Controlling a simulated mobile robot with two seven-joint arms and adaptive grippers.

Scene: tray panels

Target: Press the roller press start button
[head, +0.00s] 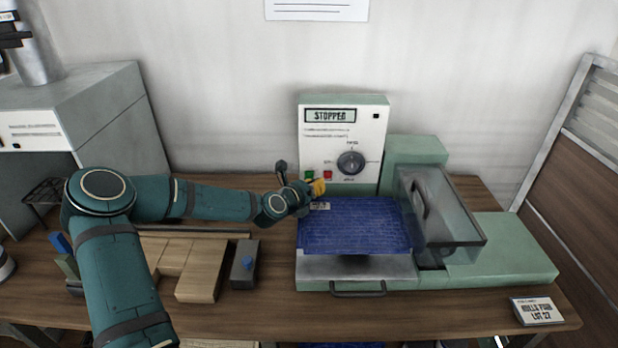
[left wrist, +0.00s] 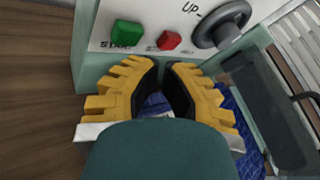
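The roller press has a white control panel (head: 370,118) whose display (head: 330,115) reads "STOPPED". The green start button (head: 309,175) sits at the panel's lower left; in the left wrist view it (left wrist: 127,33) is large and clear, above a partly hidden "START" label. My left gripper (head: 319,187) is just in front of and below the buttons. In the left wrist view its yellow fingers (left wrist: 161,64) have their tips drawn almost together, with nothing between them. They point at the panel's lower edge, below the green and red buttons, apart from the green one. My right gripper is out of view.
A red button (left wrist: 169,40) is right of the green one, then a dark dial (head: 351,162). Wooden blocks (head: 200,270) and a grey box (head: 244,265) stand on the table.

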